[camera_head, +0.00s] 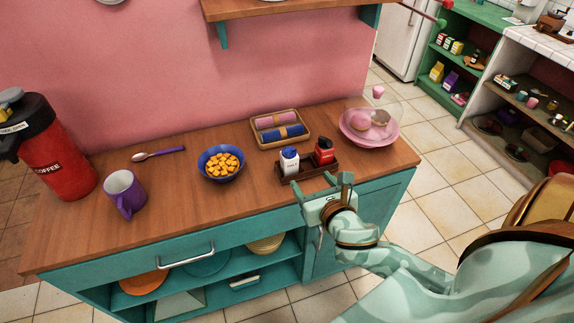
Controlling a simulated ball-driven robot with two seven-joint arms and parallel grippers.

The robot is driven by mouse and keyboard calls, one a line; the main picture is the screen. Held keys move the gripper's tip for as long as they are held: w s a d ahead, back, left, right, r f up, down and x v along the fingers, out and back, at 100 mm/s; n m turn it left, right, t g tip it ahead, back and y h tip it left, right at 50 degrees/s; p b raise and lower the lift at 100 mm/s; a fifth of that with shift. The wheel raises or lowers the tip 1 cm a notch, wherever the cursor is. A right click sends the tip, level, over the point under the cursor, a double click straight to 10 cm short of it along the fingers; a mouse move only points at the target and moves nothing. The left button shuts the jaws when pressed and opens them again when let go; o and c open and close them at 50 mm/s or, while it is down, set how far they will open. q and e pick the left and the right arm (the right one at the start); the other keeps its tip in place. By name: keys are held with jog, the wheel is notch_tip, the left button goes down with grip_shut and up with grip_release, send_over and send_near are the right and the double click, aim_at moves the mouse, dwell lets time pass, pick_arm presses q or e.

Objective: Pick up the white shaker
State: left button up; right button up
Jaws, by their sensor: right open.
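The white shaker (289,160), with a dark blue top, stands upright in a dark wooden caddy (311,172) on the counter. A red shaker (324,151) with a dark top stands beside it on the right. My right gripper (320,186) is open at the counter's front edge, just in front of the caddy and slightly right of the white shaker. It appears apart from the white shaker, with nothing between its fingers. My left gripper is not in view.
A blue bowl of yellow pieces (221,163) stands left of the caddy. Behind is a tray of rolled cloths (280,128); to the right is a pink dish (369,127). A purple mug (125,194) and red coffee dispenser (57,147) stand left. A shelf (285,9) hangs above.

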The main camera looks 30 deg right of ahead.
aim_at(292, 161)
jog(key=x, duration=0.3)
jog(key=b+x, duration=0.1)
jog(key=x, duration=0.2)
jog(key=b+x, duration=0.1)
jog(key=x, duration=0.3)
jog(key=shift+a+f, duration=0.1)
jog(key=shift+a, duration=0.2)
jog(key=x, duration=0.1)
jog(key=b+x, duration=0.1)
jog(key=x, duration=0.1)
jog(key=b+x, duration=0.1)
jog(key=shift+w+a+f, duration=0.2)
jog(key=shift+f, duration=0.2)
jog(key=shift+w+d, duration=0.1)
jog(key=shift+w, duration=0.35)
jog(key=shift+s, duration=0.1)
jog(key=shift+c, duration=0.4)
jog(key=c, duration=1.1)
jog(key=shift+r, duration=0.15)
